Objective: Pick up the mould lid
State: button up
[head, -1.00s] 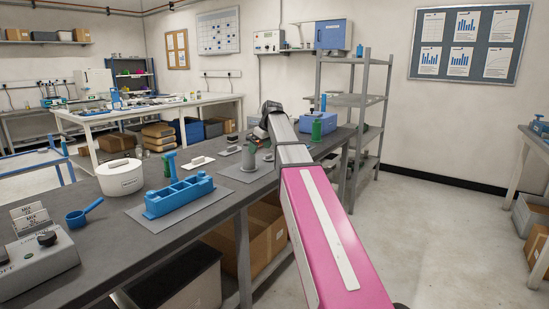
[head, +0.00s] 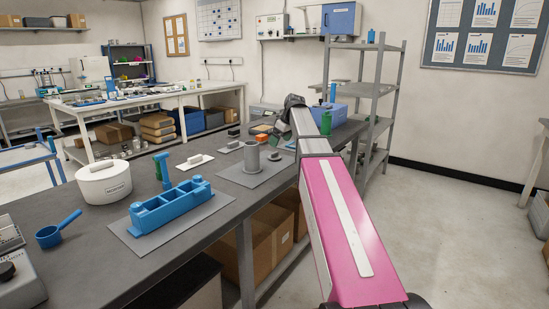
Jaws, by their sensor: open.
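No label marks the mould lid. A flat white plate with a grey raised grip (head: 197,160) lies on the grey bench and may be it. A smaller light plate with a dark block on top (head: 230,147) lies behind it. A blue mould with open compartments (head: 170,207) sits on a grey mat in front. A grey cylinder (head: 252,158) stands upright on another mat to the right. My arm reaches out over the bench's right side to a dark joint. My gripper is not visible; it is beyond or behind that joint.
An orange item (head: 262,138), a green bottle (head: 326,123) and a blue box (head: 328,112) are near the far end. A metal shelf (head: 368,100) stands behind.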

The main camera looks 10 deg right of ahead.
aim_at(274, 153)
jog(key=x, duration=0.8)
jog(key=shift+w, duration=0.2)
jog(key=c, duration=1)
